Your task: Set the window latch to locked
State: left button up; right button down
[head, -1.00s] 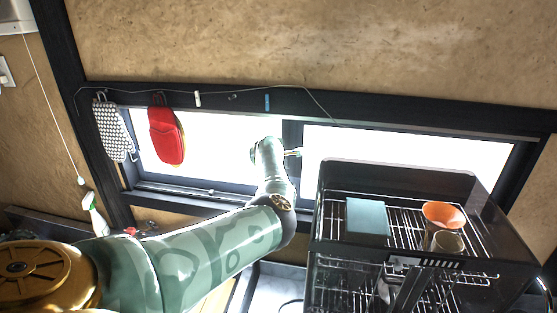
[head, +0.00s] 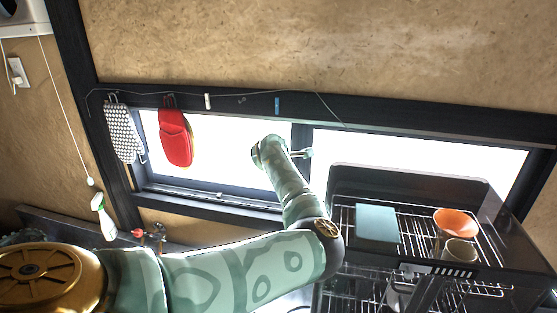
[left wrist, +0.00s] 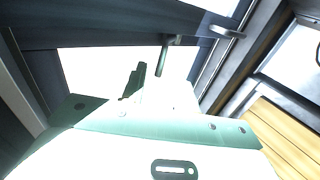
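The window (head: 225,150) is a wide bright pane in a dark frame, split by a dark upright (head: 301,138). My left gripper (head: 305,153) is in front of this upright, partly hidden by its wrist. In the left wrist view my gripper (left wrist: 158,82) shows a dark finger against the bright pane; the other side is washed out, so its opening is unclear. A grey lever (left wrist: 166,54) hangs from the dark frame just beyond the fingers, seemingly apart from them. A silver handle (left wrist: 228,32) is further right. I cannot tell which is the latch, or its setting. My right gripper is out of view.
A dark dish rack (head: 408,175) with a blue board (head: 376,223), an orange bowl (head: 456,222) and a cup stands at right, close to my left forearm. A red mitt (head: 175,140) and a checked mitt (head: 123,133) hang at left. A spray bottle (head: 104,220) stands below.

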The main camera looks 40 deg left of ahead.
pick_arm(q)
jog(key=b+v, duration=0.1)
jog(key=v, duration=0.8)
jog(key=shift+s+r+b, duration=0.2)
jog(key=shift+s+b, duration=0.1)
jog(key=shift+d, duration=0.1)
jog(key=shift+f, duration=0.15)
